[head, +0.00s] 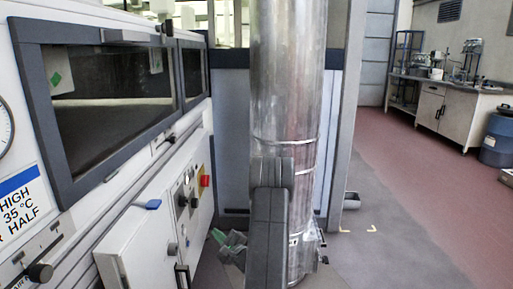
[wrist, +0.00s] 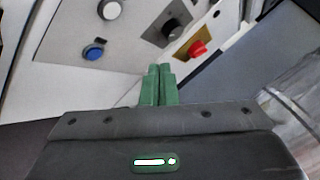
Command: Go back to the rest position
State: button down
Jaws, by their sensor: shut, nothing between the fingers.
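My gripper (head: 217,236) hangs low in the head view, to the left of my dark grey arm and beside the white machine front. In the wrist view its green fingers (wrist: 158,70) are together with nothing between them. Beyond the fingertips is the control panel, with a red button (wrist: 198,48) on a yellow plate, a black knob (wrist: 172,28), a blue button (wrist: 95,49) and a white button (wrist: 110,9). The fingers look apart from these controls, though the exact gap cannot be told. My arm hides part of the view behind it.
The machine's dark-framed window (head: 110,95) and a round gauge (head: 5,125) are at left. A tall shiny metal cylinder (head: 290,90) stands behind my arm. Open reddish floor (head: 420,190) lies at right, with a bench (head: 440,110) and blue drum (head: 497,140) beyond.

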jog(key=a+b, duration=0.2)
jog(key=a, duration=0.1)
jog(key=a+b, duration=0.1)
jog(key=a, duration=0.1)
jog(key=shift+w+a+f, duration=0.1)
jog(key=shift+a+f, duration=0.1)
jog(key=shift+f, duration=0.05)
jog(key=r+p, duration=0.1)
jog(key=p, duration=0.2)
jog(key=shift+p, duration=0.7)
